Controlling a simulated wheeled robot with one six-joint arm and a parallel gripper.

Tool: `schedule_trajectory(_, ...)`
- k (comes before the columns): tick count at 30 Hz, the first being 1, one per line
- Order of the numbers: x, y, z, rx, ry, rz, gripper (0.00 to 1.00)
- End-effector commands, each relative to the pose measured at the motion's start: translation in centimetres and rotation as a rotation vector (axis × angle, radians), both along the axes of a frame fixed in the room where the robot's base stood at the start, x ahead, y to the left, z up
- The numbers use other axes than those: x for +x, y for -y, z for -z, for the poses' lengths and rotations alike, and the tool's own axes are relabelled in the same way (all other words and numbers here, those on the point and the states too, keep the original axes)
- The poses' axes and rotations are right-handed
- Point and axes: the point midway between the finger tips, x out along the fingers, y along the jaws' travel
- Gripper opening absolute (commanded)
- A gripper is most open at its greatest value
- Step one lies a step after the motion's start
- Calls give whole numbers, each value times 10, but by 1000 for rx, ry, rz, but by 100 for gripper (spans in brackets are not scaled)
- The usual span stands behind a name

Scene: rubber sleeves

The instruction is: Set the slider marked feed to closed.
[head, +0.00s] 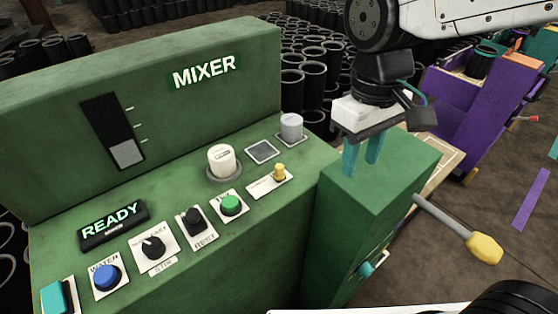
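No label reading feed is legible in the head view, so I cannot tell for sure which control is the feed slider. A black vertical slot with a grey block (127,154) low in it and tick marks beside it is on the mixer's upright panel (225,100). A small yellow knob (280,171) stands at one end of a white plate on the sloped deck. A teal knob (366,268) sticks out of a plate on the side of the green box. My gripper (361,167) points down over the green box's top (395,165), its teal fingers apart with nothing between them.
The deck carries a READY display (113,224), blue button (106,277), black dials (153,247), green button (231,205), white knob (221,161) and grey knob (291,127). A yellow-ended lever (484,248) juts right from the box. Black sleeves (312,75) stand behind.

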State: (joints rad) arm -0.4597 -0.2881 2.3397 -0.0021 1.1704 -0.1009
Motion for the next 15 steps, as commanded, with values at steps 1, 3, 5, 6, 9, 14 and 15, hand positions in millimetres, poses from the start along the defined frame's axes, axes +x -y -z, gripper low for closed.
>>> schedule_trajectory(1,11,-26,6,-4,-14,-85,39)
schedule_trajectory(3,24,-58,12,-2,-19,-188,39)
schedule_trajectory(5,34,-82,18,2,-17,-266,39)
schedule_trajectory(6,40,-96,20,7,-14,-313,39)
schedule_trajectory(9,56,-124,22,24,8,-407,39)
schedule_trajectory(14,73,-134,14,54,61,-497,39)
schedule_trajectory(15,73,-134,17,55,60,-501,39)
